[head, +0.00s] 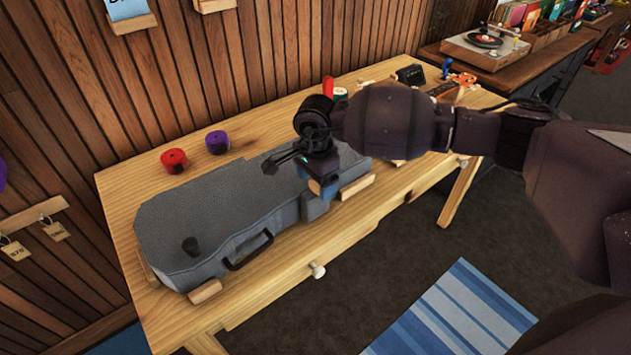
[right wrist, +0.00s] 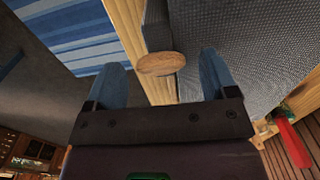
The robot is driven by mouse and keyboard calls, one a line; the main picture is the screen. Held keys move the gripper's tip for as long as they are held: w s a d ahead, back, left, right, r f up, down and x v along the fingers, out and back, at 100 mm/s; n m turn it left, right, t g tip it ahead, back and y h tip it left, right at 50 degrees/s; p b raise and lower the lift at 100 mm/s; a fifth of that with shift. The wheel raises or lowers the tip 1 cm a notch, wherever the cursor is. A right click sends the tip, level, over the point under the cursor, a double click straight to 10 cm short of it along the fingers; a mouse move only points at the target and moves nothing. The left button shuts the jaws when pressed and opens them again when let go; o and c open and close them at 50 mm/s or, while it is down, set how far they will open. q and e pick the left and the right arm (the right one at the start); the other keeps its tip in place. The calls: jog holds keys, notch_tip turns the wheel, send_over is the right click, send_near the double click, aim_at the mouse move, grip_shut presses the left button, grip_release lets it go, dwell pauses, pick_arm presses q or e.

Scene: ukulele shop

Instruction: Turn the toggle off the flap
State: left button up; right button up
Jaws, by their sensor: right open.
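A grey ukulele case (head: 220,205) lies on the wooden bench, with a black handle (head: 250,252) on its front side. My right gripper (head: 322,189) is at the case's right end, its blue fingers pointing down. In the right wrist view its two fingers (right wrist: 163,78) stand apart with nothing gripped. A round wooden piece, apparently the toggle (right wrist: 161,64), shows between and beyond the fingertips, at the edge of the grey case. Contact with it cannot be told. In the head view the toggle is hidden by the gripper. The flap is not clearly distinguishable. My left gripper is not in view.
The bench (head: 120,195) carries a red roll (head: 174,161) and a purple roll (head: 217,142) behind the case. Wooden blocks (head: 206,291) sit against the case. A striped rug (head: 455,315) lies on the floor.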

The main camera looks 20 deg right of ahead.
jog(key=shift+f, duration=0.25)
jog(key=c, duration=0.8)
jog(key=shift+c, duration=0.7)
